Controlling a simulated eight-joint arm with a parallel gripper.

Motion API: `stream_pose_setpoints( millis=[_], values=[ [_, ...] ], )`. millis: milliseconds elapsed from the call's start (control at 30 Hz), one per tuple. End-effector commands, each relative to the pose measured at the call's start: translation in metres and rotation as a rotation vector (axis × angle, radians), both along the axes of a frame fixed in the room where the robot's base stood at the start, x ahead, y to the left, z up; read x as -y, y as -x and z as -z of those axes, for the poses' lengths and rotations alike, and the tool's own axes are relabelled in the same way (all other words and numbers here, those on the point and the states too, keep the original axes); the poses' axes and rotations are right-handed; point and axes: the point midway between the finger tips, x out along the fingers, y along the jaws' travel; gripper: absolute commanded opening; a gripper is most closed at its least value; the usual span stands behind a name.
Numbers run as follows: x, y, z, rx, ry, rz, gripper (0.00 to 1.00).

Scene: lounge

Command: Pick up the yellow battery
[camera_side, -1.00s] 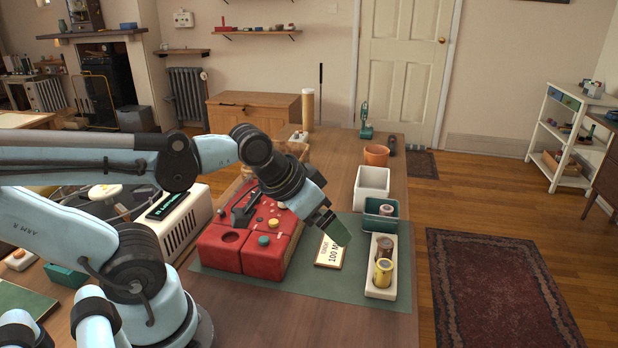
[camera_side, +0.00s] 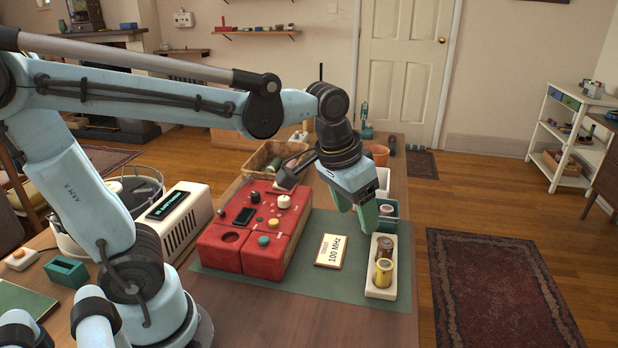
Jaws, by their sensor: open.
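The yellow battery (camera_side: 383,272) stands upright at the near end of a white tray (camera_side: 376,292), on the right side of the green mat. A brown battery (camera_side: 385,247) stands just behind it in the same tray. My gripper (camera_side: 356,222) is open and empty, with its green fingers pointing down. In the picture it is up and to the left of the yellow battery, apart from it. It partly covers the green box and white box behind.
A red device (camera_side: 253,236) with knobs stands left of the tray. A card reading "100 MHz" (camera_side: 332,251) lies between them on the mat (camera_side: 318,281). A green box (camera_side: 392,226), a white box (camera_side: 380,181) and an orange pot (camera_side: 377,153) stand behind the tray.

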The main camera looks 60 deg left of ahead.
Motion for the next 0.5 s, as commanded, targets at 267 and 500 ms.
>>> stream_pose_setpoints(
  millis=[267, 500],
  values=[
    [0.027, -0.039, 0.005, -0.211, -0.013, 0.009, 0.64],
    [0.039, -0.053, 0.014, -0.303, -0.027, 0.01, 0.64]
  ],
)
